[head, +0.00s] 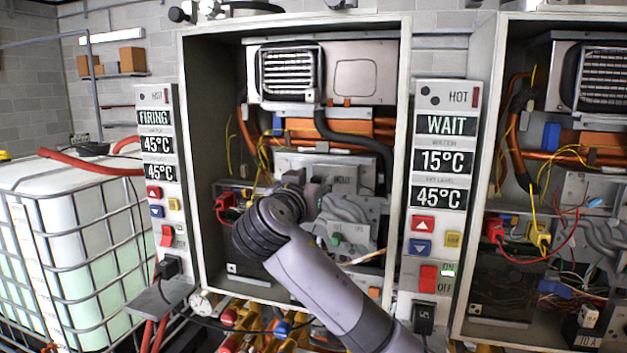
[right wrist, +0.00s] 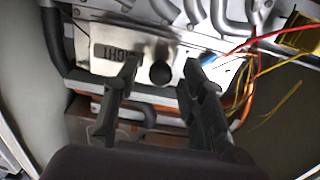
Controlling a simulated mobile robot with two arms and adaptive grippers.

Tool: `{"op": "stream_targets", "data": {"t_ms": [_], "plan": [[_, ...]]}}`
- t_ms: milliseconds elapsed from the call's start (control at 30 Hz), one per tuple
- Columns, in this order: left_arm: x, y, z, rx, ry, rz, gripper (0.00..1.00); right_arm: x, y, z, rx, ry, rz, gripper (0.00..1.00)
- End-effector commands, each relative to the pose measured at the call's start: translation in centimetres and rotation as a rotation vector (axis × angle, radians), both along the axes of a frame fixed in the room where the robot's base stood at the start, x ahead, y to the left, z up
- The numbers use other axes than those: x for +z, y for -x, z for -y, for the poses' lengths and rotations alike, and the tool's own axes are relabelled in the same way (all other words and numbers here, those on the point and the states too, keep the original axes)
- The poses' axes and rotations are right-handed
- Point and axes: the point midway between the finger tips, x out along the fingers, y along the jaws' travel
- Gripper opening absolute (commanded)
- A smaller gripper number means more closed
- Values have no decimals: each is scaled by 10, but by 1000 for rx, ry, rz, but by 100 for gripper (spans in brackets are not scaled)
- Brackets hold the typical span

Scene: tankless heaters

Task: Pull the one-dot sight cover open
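A metal plate with a dark label, apparently the sight cover, is in the middle of the open heater cabinet (head: 345,182). In the right wrist view the plate (right wrist: 185,52) bears an upside-down label that seems to read SIGHT and a dark round knob or hole (right wrist: 160,74). My right gripper (right wrist: 163,68) is open, with one fingertip on each side of this dark round spot; I cannot tell whether they touch it. In the head view my right arm hides part of the plate. My left gripper is not in view.
The left control panel (head: 158,145) seems to have one dot; the right panel (head: 446,157) has two. Cabinet walls (head: 403,160) flank my arm. Loose wires (right wrist: 262,65) and grey pipes (right wrist: 185,12) lie close to my fingers. A white tank (head: 70,215) stands left.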

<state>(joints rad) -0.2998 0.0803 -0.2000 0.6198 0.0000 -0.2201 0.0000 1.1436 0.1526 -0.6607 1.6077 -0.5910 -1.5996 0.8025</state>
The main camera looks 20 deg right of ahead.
Motion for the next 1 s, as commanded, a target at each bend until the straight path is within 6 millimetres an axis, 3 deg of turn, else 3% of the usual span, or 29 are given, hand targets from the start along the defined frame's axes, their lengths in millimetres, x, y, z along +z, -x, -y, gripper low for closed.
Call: {"op": "stream_targets", "data": {"t_ms": [67, 633, 1000], "plan": [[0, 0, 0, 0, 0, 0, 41, 0, 0, 0, 0, 0, 0, 38], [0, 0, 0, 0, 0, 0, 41, 0, 0, -1, 0, 0, 0, 0], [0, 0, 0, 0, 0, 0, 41, 1, 0, -1, 1, 1, 1, 0]]}}
